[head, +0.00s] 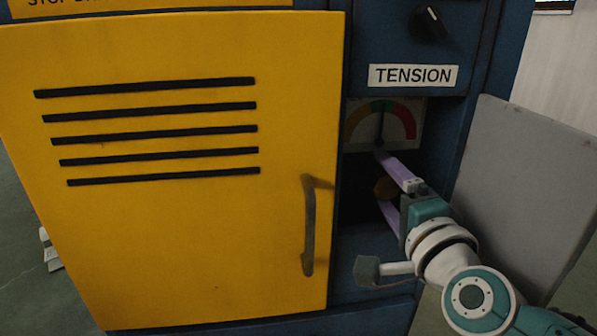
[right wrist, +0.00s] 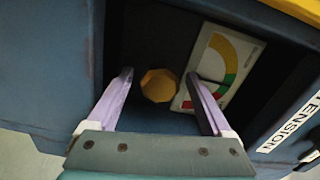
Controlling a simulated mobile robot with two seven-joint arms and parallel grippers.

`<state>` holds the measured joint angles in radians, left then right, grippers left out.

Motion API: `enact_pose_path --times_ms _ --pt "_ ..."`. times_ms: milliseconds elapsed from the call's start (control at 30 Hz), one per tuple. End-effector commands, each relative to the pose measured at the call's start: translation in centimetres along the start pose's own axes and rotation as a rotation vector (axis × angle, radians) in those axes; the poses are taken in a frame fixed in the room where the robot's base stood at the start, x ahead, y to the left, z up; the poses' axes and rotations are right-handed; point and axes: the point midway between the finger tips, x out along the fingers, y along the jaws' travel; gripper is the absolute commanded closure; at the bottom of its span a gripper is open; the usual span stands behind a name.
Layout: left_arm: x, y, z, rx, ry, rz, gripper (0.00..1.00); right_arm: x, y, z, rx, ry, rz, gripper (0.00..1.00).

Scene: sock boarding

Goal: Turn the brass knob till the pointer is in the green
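The brass knob (head: 384,188) sits in the dark recess under the TENSION label, partly hidden by my right gripper. My right gripper (head: 380,178) is open, with its lilac fingers above and below the knob. In the right wrist view, the faceted knob (right wrist: 160,85) lies between the fingertips, with a visible gap on both sides. The gauge (head: 383,124) above the knob has a yellow, green and red arc. Its thin dark pointer stands about upright and seems to point at the green; it is small and dim. My left gripper is not in view.
A yellow door (head: 190,230) with black slots and a handle (head: 309,225) is left of the recess. A grey panel (head: 525,190) stands out on the right, near my right arm. A black knob (head: 428,24) is above the TENSION label (head: 413,76).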

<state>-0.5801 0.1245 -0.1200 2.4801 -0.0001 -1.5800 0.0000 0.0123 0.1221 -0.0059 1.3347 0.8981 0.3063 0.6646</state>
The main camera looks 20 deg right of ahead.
Motion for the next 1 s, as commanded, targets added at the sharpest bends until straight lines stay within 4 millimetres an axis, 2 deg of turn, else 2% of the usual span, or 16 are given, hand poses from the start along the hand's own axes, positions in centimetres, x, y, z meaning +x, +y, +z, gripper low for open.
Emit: enact_pose_path --times_ms 267,367,700,833,1000 --pt "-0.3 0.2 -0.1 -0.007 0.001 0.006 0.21 -0.4 -0.1 0.0 -0.001 0.000 0.001 0.16" --pt "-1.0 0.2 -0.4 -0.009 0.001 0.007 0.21 -1.6 -0.2 0.0 -0.003 -0.001 0.003 0.16" --pt "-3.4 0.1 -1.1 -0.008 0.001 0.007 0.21 -8.2 -0.2 0.0 -0.001 -0.001 0.003 0.16" --pt "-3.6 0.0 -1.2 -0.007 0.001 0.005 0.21 -9.5 -0.1 0.0 -0.002 -0.001 0.001 0.16" --pt "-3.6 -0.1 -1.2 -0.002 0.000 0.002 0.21 -10.0 -0.1 0.0 0.000 0.000 -0.001 0.16"
